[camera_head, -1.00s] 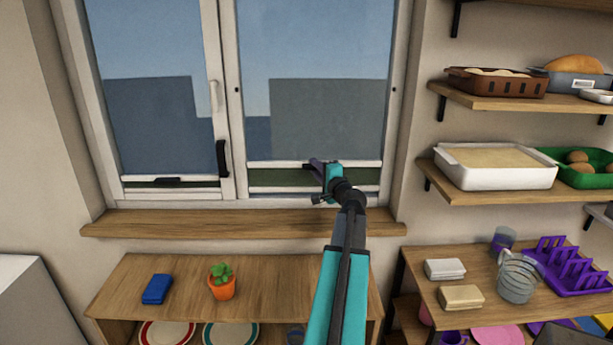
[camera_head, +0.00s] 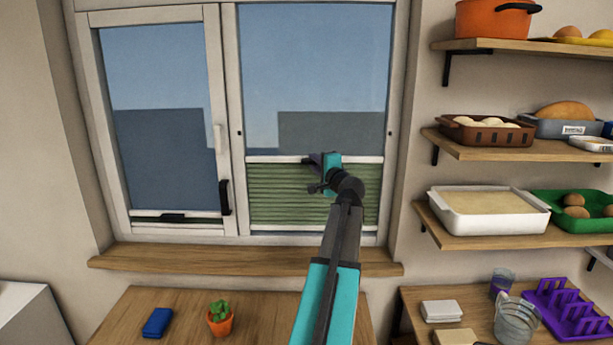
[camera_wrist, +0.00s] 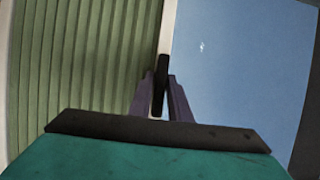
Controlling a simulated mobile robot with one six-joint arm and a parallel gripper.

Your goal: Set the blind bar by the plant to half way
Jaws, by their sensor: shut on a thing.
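The right window pane's blind bar (camera_head: 270,159) is a white rail across the glass, with green pleated blind (camera_head: 275,195) stretched below it down to the sill end. My gripper (camera_head: 314,161) is shut on the bar's black handle (camera_wrist: 161,88), seen between the purple fingers in the wrist view. The left pane's blind bar (camera_head: 150,211) sits near the bottom. The plant (camera_head: 220,318), in an orange pot, stands below the windows, near the divider.
A wooden sill (camera_head: 180,257) juts out under the windows. A blue object (camera_head: 157,322) lies left of the plant on the wooden unit. Shelves with a white dish (camera_head: 488,212) and other kitchenware stand to the right. The glass above the right bar is clear.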

